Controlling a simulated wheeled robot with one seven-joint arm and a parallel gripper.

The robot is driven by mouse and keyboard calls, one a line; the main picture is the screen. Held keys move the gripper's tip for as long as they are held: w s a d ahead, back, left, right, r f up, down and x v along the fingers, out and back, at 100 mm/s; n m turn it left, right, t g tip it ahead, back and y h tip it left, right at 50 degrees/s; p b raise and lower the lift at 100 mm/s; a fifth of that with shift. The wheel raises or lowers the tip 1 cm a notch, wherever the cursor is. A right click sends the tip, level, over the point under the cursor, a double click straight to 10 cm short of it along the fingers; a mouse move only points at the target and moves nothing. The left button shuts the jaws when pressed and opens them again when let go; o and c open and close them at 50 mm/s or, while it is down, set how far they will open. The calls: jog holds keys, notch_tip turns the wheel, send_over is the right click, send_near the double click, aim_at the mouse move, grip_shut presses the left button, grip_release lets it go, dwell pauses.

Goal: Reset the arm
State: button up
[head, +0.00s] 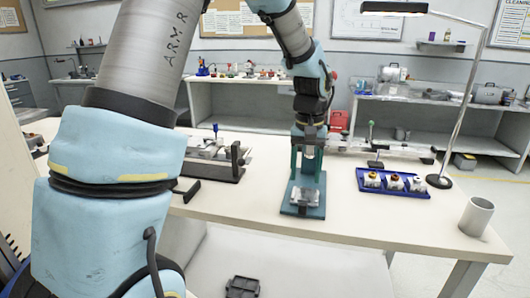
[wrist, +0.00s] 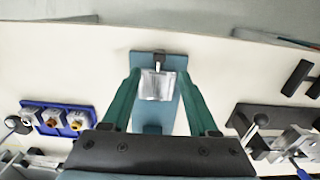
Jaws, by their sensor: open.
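My gripper (head: 308,172) points down over the white workbench (head: 250,205), its two green fingers spread apart. In the wrist view my gripper (wrist: 160,75) also shows open, with a finger on each side of a teal plate (wrist: 150,128) and a silver metal block (wrist: 157,86). In the head view the teal base plate (head: 303,211) stands on the bench below the fingers, with the metal block (head: 304,196) on it. A pale metal piece shows between the fingers higher up; I cannot tell what it belongs to.
A blue tray (head: 400,191) with white blocks is to the right, near a lamp (head: 464,100) and a grey cup (head: 477,216). A dark lever fixture (head: 215,163) is on the left. Shelves stand behind.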

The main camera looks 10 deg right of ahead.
jog(key=s+a+n, duration=0.2)
jog(key=a, duration=1.2)
jog(key=s+a+f+n+t, duration=0.1)
jog(key=s+a, duration=0.2)
jog(key=a, duration=1.2)
jog(key=shift+s+n+t, duration=0.15)
jog(key=shift+n+t, duration=0.15)
jog(key=shift+n, duration=0.1)
